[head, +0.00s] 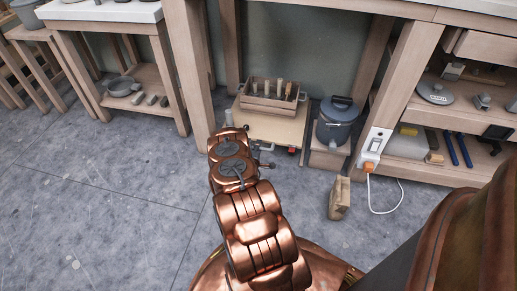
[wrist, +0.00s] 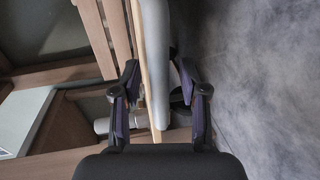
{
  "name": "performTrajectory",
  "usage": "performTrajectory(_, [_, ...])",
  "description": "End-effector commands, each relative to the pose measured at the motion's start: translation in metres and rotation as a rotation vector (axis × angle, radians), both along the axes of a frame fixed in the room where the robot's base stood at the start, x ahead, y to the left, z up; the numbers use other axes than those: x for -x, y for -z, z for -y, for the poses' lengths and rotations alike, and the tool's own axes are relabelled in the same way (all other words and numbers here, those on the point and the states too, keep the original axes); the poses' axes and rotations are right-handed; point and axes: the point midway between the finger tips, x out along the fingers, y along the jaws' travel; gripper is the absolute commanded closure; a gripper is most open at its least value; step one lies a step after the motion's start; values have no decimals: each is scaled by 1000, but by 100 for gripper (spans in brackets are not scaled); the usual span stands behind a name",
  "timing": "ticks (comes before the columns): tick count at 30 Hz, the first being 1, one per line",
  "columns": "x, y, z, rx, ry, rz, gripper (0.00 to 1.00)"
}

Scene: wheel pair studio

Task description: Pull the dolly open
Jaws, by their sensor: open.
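The dolly (head: 284,132) is a low, pale wooden platform under the workbench, with a wooden tool box (head: 270,97) on it. A small red part shows below its front edge. In the wrist view, a pale board edge (wrist: 149,60) and a smooth grey bar (wrist: 156,50) beside it run between the fingers of my gripper (wrist: 158,67). The gripper is open, with one finger on each side of them. I cannot tell whether the fingers touch them. In the head view my copper arm covers the dolly's front left and hides most of the gripper.
A blue-grey lidded pot (head: 338,122) stands right of the dolly. Bench legs (head: 190,60) flank the bay. The grey floor (head: 100,190) at left is clear.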

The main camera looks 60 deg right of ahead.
Motion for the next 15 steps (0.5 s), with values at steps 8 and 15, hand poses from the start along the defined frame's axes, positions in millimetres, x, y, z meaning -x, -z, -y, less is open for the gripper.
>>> performTrajectory(8, [0, 0, 0, 1, 0, 0, 64])
performTrajectory(15, [0, 0, 0, 1, 0, 0, 89])
